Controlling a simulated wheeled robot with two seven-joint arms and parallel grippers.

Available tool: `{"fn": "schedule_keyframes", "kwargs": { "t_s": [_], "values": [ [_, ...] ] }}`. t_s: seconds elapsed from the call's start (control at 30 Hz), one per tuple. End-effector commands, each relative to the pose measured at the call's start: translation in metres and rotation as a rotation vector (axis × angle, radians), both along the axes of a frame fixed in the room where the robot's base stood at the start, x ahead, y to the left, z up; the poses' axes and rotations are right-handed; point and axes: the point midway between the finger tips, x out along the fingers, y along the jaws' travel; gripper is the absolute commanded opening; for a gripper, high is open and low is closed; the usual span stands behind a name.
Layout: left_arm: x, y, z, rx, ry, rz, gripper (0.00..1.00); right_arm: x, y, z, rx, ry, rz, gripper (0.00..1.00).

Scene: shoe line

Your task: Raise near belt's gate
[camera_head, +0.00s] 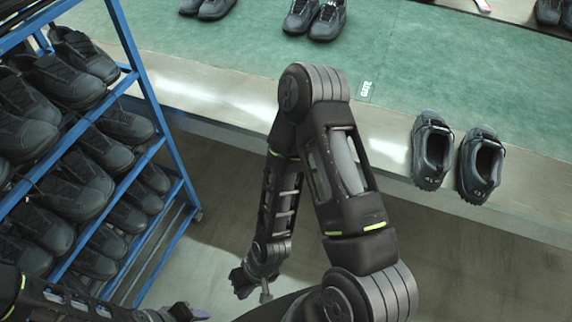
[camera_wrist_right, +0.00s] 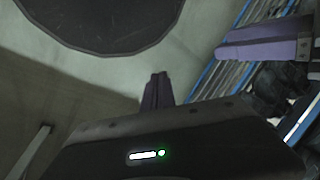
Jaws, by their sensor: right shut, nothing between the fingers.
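The near belt (camera_head: 230,52) has a green surface and a pale front edge. A white label reading GATE (camera_head: 366,89) lies near its front edge. I cannot make out a separate gate part; my right arm covers some of the belt. My right gripper (camera_head: 243,287) hangs low in front of the belt, over the floor and apart from it. In the right wrist view its purple fingers (camera_wrist_right: 157,91) are together and empty. My left gripper (camera_head: 187,312) is at the bottom edge, purple and partly hidden; its opening is unclear.
A blue rack (camera_head: 150,85) full of dark shoes stands at the left, close to my left arm. Two shoes (camera_head: 432,150) (camera_head: 480,165) sit at the belt's front edge on the right. More shoes (camera_head: 315,17) stand at the back. Floor between rack and belt is clear.

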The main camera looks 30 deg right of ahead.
Motion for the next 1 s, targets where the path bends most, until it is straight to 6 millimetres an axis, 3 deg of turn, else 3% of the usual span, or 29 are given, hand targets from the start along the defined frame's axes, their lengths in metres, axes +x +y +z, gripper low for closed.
{"fn": "schedule_keyframes", "kwargs": {
  "t_s": [0.17, 0.27, 0.43, 0.53, 0.67, 0.73, 0.9, 1.0],
  "values": [
    [0.0, 0.0, -0.003, 0.0, 0.0, 0.0, 0.36, 0.007, 0.0, -0.002, 0.003, 0.0, -0.005, 0.0],
    [0.0, 0.0, -0.011, 0.0, -0.001, 0.0, 0.36, 0.027, -0.002, -0.006, 0.011, 0.009, -0.019, 0.0],
    [0.001, 0.0, -0.038, 0.0, -0.002, 0.0, 0.36, 0.094, -0.02, -0.004, 0.002, 0.055, -0.073, 0.0],
    [0.001, 0.001, -0.058, 0.001, -0.002, 0.0, 0.36, 0.145, -0.051, 0.013, -0.058, 0.094, -0.134, 0.0],
    [0.001, 0.001, -0.084, 0.001, -0.002, -0.001, 0.36, 0.202, -0.115, 0.061, -0.208, 0.144, -0.276, 0.0],
    [0.001, 0.001, -0.097, 0.001, -0.003, -0.002, 0.36, 0.221, -0.155, 0.098, -0.304, 0.162, -0.384, 0.0],
    [0.001, 0.001, -0.116, 0.003, -0.004, -0.002, 0.36, 0.232, -0.231, 0.184, -0.488, 0.182, -0.655, 0.0],
    [0.001, 0.001, -0.12, 0.003, -0.004, -0.003, 0.36, 0.227, -0.254, 0.215, -0.543, 0.19, -0.76, 0.0]
  ]
}}
